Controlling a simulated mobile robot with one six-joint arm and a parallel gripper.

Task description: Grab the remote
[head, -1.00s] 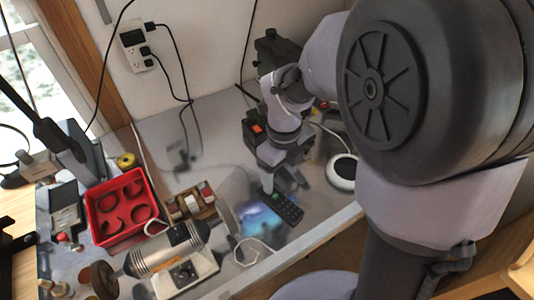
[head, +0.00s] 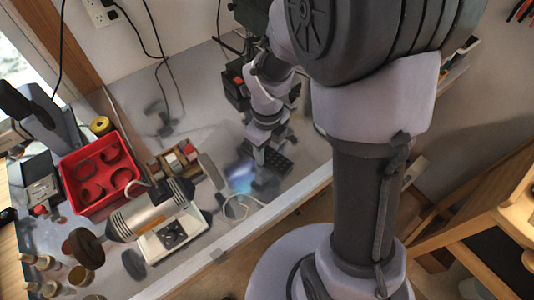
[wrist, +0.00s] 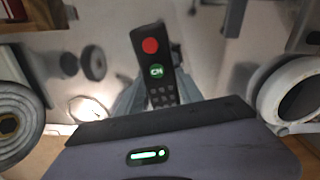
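The remote is a dark, slim handset with rows of small keys (head: 277,161). In the wrist view the remote (wrist: 158,72) shows a red round button at its far end and a green button marked CH. My gripper (head: 261,176) points down over the grey bench, at the remote. In the wrist view grey fingers lie close along both sides of the remote, and its near end is hidden behind my gripper's body. The fingers look shut on it. Whether it is clear of the bench is hard to tell.
A red tray (head: 73,182), a silver motor-like machine (head: 145,214) and a small wooden box (head: 172,160) stand left of my gripper. A blue-lit spot (head: 241,176) and a wire loop (head: 240,206) lie nearby. The bench's front edge (head: 268,214) is close.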

